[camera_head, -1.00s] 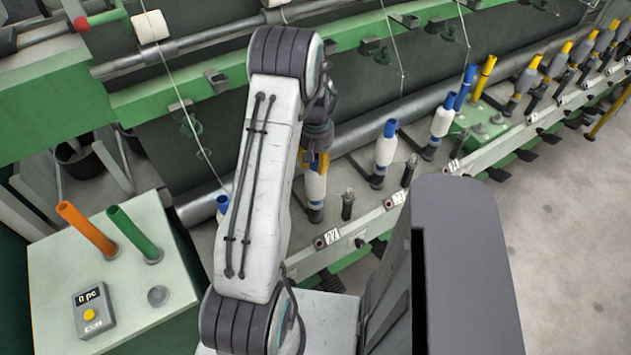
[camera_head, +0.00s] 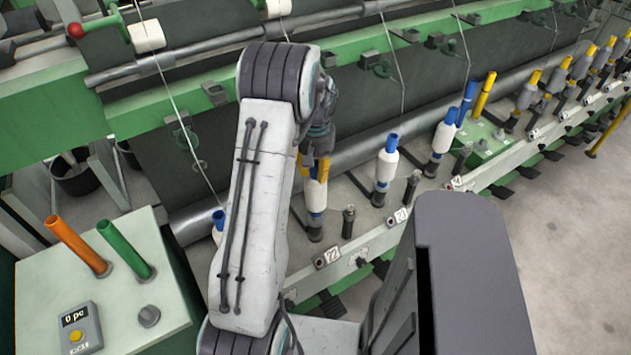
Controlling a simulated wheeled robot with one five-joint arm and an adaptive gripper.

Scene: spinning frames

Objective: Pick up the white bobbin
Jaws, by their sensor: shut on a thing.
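My gripper (camera_head: 316,172) is at the top of a white bobbin (camera_head: 316,195) near the middle of the view, its yellow-orange fingers shut around the bobbin's upper end. The bobbin is upright, right above or on a dark spindle base (camera_head: 314,232); I cannot tell whether it is clear of the spindle. Other white bobbins with blue tops stand upright on the rail to the right, one nearby (camera_head: 386,168) and one farther (camera_head: 443,135). Another bobbin (camera_head: 217,226) is partly hidden behind my arm.
An empty spindle (camera_head: 348,222) stands just right of the held bobbin. A pale green cabinet (camera_head: 175,310) at left carries an orange tube (camera_head: 77,246), a green tube (camera_head: 125,249) and a counter (camera_head: 80,328) reading 0. Grey bobbins with yellow tops (camera_head: 528,90) line the far right.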

